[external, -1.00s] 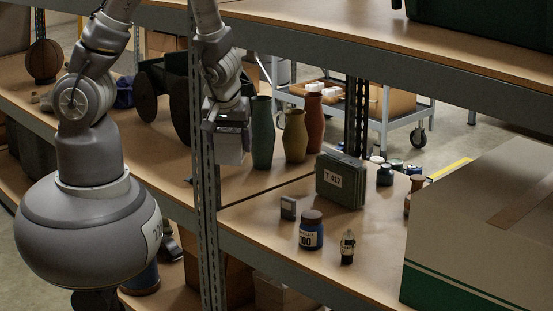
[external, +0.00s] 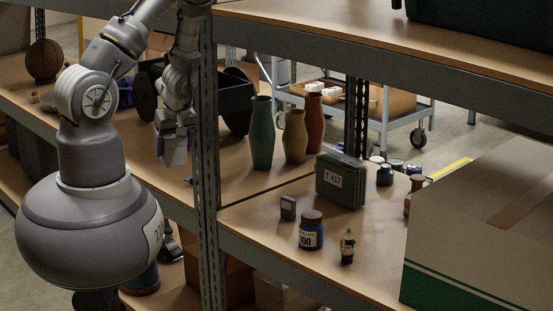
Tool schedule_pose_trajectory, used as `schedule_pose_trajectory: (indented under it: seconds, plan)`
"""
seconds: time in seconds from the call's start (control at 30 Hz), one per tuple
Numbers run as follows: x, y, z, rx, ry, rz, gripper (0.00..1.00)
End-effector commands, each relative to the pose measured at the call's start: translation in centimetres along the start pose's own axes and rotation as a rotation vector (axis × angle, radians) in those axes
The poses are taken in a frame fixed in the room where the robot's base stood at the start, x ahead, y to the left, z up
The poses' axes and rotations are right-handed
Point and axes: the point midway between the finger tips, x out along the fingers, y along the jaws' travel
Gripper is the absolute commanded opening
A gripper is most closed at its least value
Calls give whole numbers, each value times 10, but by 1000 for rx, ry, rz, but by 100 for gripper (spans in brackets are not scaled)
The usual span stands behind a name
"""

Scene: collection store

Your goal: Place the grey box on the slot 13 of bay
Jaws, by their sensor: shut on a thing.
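My gripper (external: 175,128) is left of the steel upright, above the middle shelf. It is shut on a grey box (external: 174,152), which hangs below it and seems clear of the board. The fingers are small and partly hidden. The bay shelf (external: 262,205) has a brown board with a grey steel front edge. I can read no slot number, so I cannot tell which place is slot 13.
The perforated upright (external: 208,170) stands just right of the gripper. Green (external: 262,135), tan (external: 295,135) and red (external: 314,120) vases stand right of it. A green case (external: 340,180), blue jar (external: 311,232) and small figure (external: 347,246) stand further right.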

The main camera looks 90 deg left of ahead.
Motion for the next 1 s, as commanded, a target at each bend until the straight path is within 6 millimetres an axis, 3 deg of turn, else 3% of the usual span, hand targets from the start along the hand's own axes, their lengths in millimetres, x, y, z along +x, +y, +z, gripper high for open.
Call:
schedule_pose_trajectory:
  seconds: [0.03,0.2,0.5,0.7,1.0]
  plan:
    - [26,-4,-16,23,0,11,13]
    - [86,-12,-69,160,1,70,13]
    - [162,-36,-138,370,1,157,13]
    - [182,-44,-157,448,0,186,13]
    - [187,-44,-165,467,0,193,13]
